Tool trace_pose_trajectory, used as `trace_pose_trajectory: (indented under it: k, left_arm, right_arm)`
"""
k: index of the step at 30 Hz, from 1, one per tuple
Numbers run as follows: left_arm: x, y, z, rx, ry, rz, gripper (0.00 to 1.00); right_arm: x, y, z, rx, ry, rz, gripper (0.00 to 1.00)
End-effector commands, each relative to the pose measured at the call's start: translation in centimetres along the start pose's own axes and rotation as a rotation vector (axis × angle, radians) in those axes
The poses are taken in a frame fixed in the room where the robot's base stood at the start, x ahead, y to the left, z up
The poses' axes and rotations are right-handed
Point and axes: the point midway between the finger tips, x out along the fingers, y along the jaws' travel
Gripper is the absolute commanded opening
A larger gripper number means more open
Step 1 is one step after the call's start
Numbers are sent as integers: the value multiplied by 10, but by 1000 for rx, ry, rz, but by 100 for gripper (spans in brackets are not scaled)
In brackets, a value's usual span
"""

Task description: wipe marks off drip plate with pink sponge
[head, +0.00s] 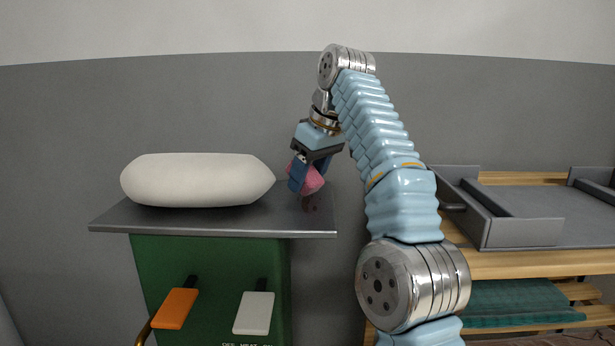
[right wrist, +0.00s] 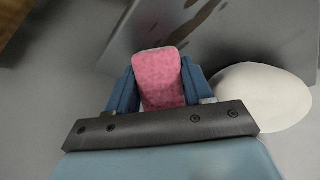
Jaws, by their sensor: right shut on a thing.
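My right gripper (head: 304,179) is shut on the pink sponge (head: 313,180), just above the right end of the grey drip plate (head: 220,222). In the right wrist view the sponge (right wrist: 160,78) sits between the two blue fingers of the gripper (right wrist: 158,85). That view also shows the drip plate (right wrist: 245,42), with dark brown marks (right wrist: 200,22) beyond the sponge. In the head view a faint dark mark (head: 312,208) shows on the plate below the sponge. I cannot tell whether the sponge touches the plate. My left gripper is not in view.
A large white padded form (head: 195,180) lies on the plate, left of my right gripper. Below is a green cabinet (head: 212,270) with an orange pedal (head: 174,308) and a white pedal (head: 254,312). A wooden rack with a grey tray (head: 520,233) stands at right.

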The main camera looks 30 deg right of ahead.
Motion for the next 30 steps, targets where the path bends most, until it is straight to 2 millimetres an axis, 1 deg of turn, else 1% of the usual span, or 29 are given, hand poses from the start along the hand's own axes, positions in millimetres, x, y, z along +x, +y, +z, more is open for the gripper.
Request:
trace_pose_trajectory:
  k: [5, 10, 15, 20, 23, 30]
  left_arm:
    - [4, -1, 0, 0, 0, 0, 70]
    - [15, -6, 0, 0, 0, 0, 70]
    - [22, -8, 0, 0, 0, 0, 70]
    - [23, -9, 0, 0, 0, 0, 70]
    - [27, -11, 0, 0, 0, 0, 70]
    - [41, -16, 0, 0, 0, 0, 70]
  right_arm:
    - [1, -2, 2, -1, -2, 0, 2]
    - [-2, -15, 12, -2, -2, -1, 2]
    - [-8, -26, 20, -2, -1, 0, 2]
    - [-11, -30, 23, 0, -2, 1, 2]
    - [-11, -34, 27, -2, 0, 1, 2]
    - [-15, -53, 42, -3, -1, -1, 2]
